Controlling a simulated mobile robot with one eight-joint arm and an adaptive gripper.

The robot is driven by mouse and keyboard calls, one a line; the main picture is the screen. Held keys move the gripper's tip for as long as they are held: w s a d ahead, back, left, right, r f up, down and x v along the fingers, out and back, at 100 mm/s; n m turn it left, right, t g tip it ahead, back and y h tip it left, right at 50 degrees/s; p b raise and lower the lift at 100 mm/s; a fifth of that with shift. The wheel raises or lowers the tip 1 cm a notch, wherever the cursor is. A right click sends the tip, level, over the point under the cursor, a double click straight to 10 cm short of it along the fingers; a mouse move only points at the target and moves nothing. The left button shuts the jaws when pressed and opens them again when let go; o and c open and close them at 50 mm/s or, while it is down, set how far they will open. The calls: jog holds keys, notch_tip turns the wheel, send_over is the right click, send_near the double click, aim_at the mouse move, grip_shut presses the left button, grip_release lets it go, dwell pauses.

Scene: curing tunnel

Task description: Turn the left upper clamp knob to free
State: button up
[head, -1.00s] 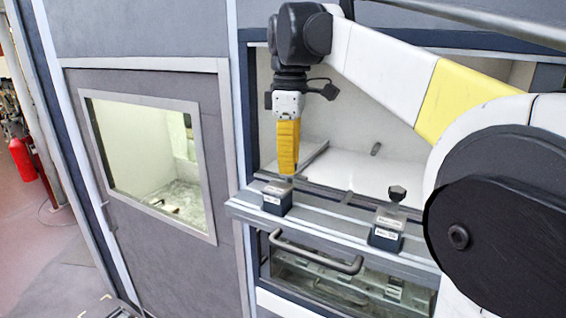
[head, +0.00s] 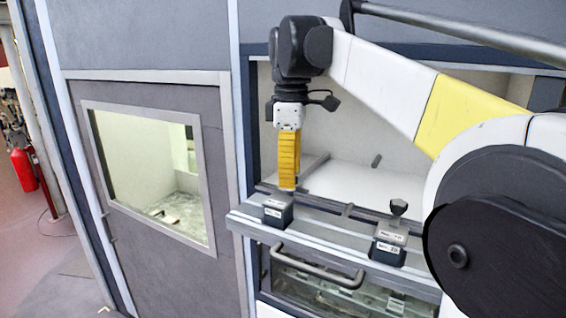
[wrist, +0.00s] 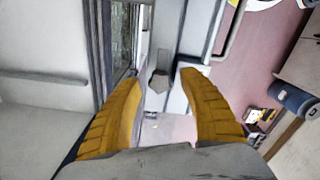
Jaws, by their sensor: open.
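The left upper clamp (head: 278,212) is a dark block with a light top and label, on the left of the grey ledge (head: 330,225). In the head view its knob is mostly hidden behind my yellow fingers. My gripper (head: 287,187) points down just above that block. In the wrist view a dark, faceted knob (wrist: 158,81) shows between the fingertips of my gripper (wrist: 162,76), with gaps on both sides. The fingers are apart and hold nothing. Whether the fingertips reach down to the knob's height is unclear.
A similar right clamp (head: 388,243) with a dark knob (head: 398,207) on top stands along the ledge. A bar handle (head: 318,268) sticks out below the ledge. Behind is an open chamber (head: 350,178). A windowed door (head: 150,175) is at left.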

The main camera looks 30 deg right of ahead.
notch_tip(320, 180, up, 12)
jog(key=shift+f, duration=0.2)
dwell(0.6)
